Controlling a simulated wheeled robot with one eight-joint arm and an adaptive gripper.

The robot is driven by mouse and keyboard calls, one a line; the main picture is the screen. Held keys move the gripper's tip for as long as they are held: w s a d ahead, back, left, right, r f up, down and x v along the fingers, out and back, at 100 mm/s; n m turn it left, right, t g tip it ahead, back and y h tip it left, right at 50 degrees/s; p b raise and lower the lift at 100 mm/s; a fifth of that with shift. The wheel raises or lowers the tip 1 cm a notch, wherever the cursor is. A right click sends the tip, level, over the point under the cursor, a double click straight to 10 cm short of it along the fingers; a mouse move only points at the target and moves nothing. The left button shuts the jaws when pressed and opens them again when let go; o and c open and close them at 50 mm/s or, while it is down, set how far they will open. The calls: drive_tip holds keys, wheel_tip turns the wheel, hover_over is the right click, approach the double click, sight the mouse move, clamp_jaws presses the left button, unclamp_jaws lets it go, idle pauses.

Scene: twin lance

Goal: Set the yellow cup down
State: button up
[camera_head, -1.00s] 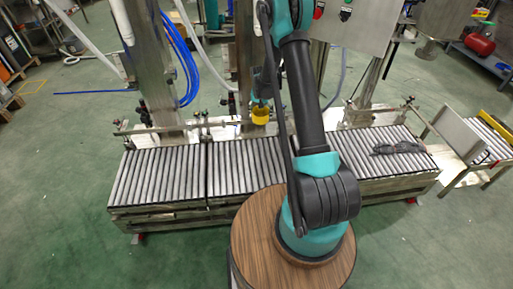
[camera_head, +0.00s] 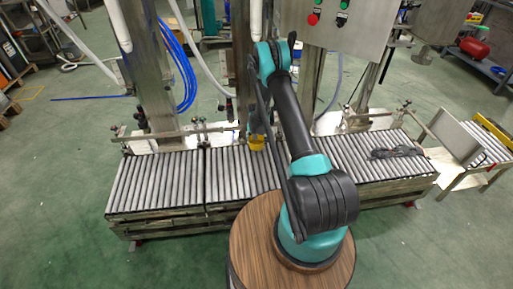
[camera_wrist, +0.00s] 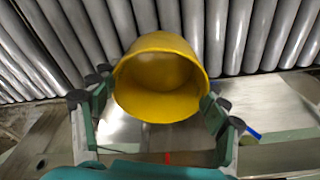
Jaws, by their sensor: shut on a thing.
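The yellow cup (camera_head: 257,142) is at the rear edge of the roller conveyor (camera_head: 150,182) in the head view, partly hidden by my arm. In the wrist view the yellow cup (camera_wrist: 160,80) sits between my gripper's fingers, with its open mouth towards the camera. My gripper (camera_wrist: 158,108) is shut on the cup, one finger on each side. Grey rollers (camera_wrist: 230,30) lie behind the cup in that view. I cannot tell whether the cup touches the conveyor.
A dark object (camera_head: 396,151) lies on the conveyor's right part. A metal side rail (camera_head: 165,133) and steel posts (camera_head: 150,80) stand along its rear. A control box (camera_head: 350,22) hangs at the back. The left rollers are bare.

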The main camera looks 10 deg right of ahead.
drive_tip(key=shift+f, duration=2.2)
drive_tip(key=o, duration=1.2)
drive_tip(key=shift+c, duration=0.2)
